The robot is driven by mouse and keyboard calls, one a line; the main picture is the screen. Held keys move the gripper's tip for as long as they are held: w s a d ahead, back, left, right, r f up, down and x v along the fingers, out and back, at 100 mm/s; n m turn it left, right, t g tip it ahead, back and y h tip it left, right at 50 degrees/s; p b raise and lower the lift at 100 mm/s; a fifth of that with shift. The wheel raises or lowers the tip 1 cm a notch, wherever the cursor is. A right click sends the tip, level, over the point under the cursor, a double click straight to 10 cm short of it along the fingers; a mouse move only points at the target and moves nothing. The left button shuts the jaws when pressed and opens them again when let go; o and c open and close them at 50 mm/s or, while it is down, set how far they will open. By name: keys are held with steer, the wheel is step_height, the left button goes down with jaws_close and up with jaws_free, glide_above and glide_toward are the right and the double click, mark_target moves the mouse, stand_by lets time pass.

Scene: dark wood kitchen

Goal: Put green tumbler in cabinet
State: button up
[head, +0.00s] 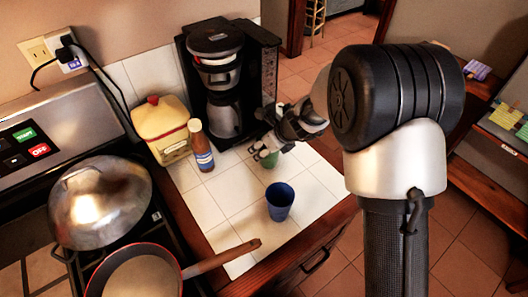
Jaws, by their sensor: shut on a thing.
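A dark wood cabinet front with a black handle (316,262) shows below the counter's front edge. No open cabinet interior is in clear view.
A brown bottle (201,146), a yellow canister (163,130) and a black coffee maker (222,82) stand behind. A pan (140,274) has its handle over the counter. Wood shelves (490,150) are at right.

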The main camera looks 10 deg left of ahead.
steer(key=shift+f, duration=0.55)
steer(key=o, duration=1.2)
steer(key=shift+r, duration=0.1)
steer(key=shift+c, duration=0.2)
steer(key=p+v, duration=0.4)
steer(key=v, duration=0.8)
steer(key=shift+r, duration=0.2)
steer(key=shift+r, duration=0.1)
